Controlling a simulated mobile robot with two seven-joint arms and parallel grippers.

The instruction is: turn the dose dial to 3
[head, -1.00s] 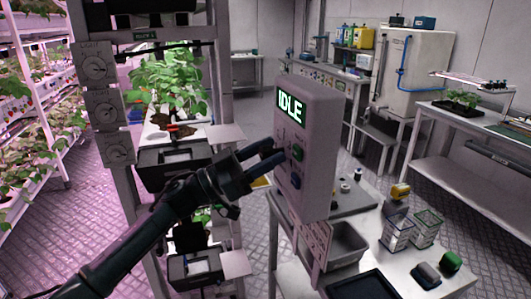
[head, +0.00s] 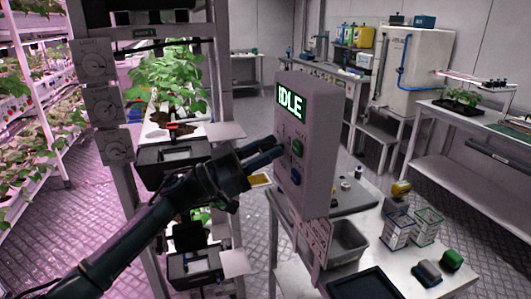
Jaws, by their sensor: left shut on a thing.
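A grey control box (head: 318,150) stands on a post right of the middle. Its lit green screen (head: 291,104) reads IDLE. A green button (head: 299,147) and a blue button (head: 296,176) are on its front face. My left gripper (head: 277,150) reaches in from the left with its fingertips at the left part of that face, level with the green button. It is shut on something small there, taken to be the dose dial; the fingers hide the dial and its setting. My right gripper is not in view.
Three round dials (head: 98,101) are on the rack post at left. A white table (head: 405,268) below the box holds a grey bin (head: 345,243), clear punnets (head: 428,224) and small coloured items. Plant racks stand at far left. The floor at right is clear.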

